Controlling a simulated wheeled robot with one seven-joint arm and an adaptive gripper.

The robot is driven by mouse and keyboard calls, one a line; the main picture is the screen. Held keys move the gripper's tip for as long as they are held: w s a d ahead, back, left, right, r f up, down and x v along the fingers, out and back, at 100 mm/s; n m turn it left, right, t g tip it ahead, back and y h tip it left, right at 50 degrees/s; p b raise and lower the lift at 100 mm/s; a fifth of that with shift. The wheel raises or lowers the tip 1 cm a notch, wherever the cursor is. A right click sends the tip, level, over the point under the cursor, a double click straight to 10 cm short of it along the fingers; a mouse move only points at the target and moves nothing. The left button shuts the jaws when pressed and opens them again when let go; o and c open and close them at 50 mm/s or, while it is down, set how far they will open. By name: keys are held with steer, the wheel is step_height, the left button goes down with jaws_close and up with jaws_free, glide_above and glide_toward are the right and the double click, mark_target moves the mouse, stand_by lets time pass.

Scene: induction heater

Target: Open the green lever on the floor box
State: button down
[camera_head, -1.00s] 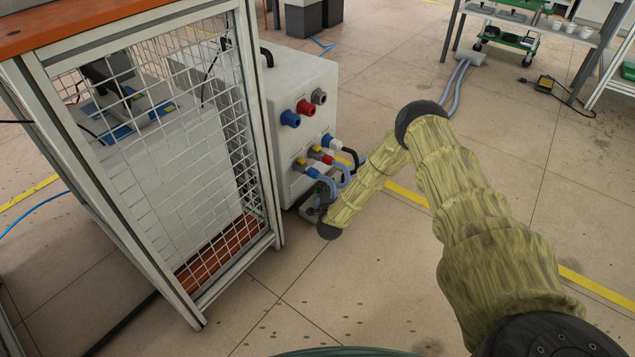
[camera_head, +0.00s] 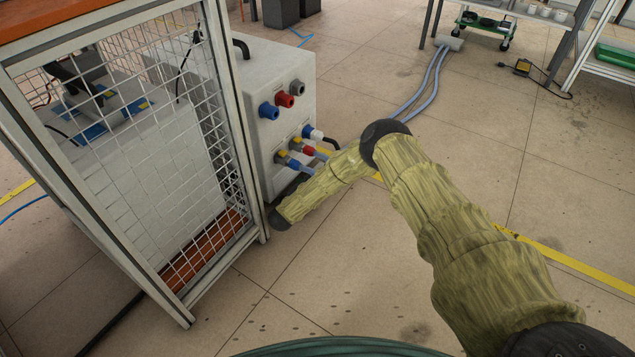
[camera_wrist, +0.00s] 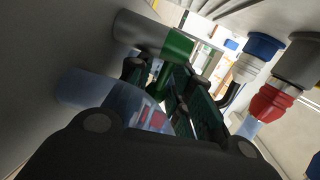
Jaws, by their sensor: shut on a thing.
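In the wrist view, a green part (camera_wrist: 178,46) sits on the end of a grey cylinder, beside a grey surface. A narrow green piece that looks like the lever (camera_wrist: 161,78) reaches down from it between my fingers. My gripper (camera_wrist: 165,82) is shut on this piece; the dark fingers hide much of the contact. A translucent blue hose or fitting lies below left of the fingers.
A white cabinet (camera_head: 282,65) with red, blue and grey sockets stands beside my wrist. A mesh-sided frame (camera_head: 200,250) is close on the left. Red (camera_wrist: 270,103) and blue (camera_wrist: 262,46) connectors are right of my fingers. Open floor lies in front.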

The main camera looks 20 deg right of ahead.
steer(key=shift+f, duration=0.1)
stand_by(0.3)
steer(key=c, duration=1.3)
jaws_free()
steer(key=shift+c, duration=0.2)
steer(key=shift+v, duration=3.8)
